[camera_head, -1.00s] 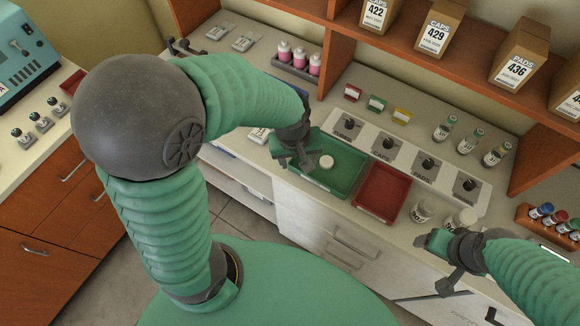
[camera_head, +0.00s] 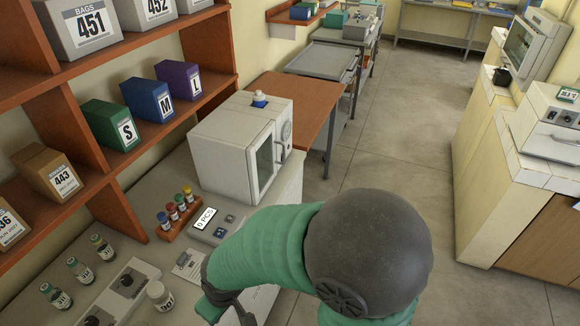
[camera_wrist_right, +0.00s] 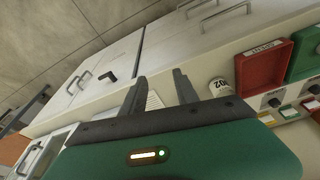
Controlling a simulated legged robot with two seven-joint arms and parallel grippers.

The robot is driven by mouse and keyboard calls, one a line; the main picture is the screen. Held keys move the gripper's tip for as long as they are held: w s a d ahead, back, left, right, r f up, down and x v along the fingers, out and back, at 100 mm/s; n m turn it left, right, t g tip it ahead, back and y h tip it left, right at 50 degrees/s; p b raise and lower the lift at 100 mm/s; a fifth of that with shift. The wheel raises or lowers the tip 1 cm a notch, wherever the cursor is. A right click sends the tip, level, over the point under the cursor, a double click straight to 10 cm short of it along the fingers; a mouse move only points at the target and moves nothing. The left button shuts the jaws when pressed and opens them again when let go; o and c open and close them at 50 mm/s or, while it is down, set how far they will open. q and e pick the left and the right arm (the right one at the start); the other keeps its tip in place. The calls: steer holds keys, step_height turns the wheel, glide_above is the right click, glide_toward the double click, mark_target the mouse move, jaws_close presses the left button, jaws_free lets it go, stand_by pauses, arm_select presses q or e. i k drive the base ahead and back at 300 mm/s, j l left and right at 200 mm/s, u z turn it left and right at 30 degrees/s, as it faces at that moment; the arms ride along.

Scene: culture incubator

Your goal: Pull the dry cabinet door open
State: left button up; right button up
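A white box-shaped cabinet (camera_head: 232,145) with a glass-paned front door (camera_head: 264,166) stands on the bench in the head view. I take it to be the dry cabinet. Its door looks shut, and a handle (camera_head: 281,150) is at the door's right side. My right gripper (camera_wrist_right: 160,88) is open and empty in the right wrist view, with its two fingers apart. My left gripper is out of view.
A rack of colored-cap vials (camera_head: 178,212) and a scale reading "0 PCS" (camera_head: 206,218) sit left of the cabinet. Bottles stand nearer. Drawer fronts (camera_wrist_right: 95,75) show in the wrist view. The floor (camera_head: 400,150) to the right is open.

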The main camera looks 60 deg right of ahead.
mark_target(269, 130)
steer(key=z, duration=1.6)
steer(key=i+l+u, duration=0.75)
steer(key=l, duration=0.25)
steer(key=k+j, duration=0.05)
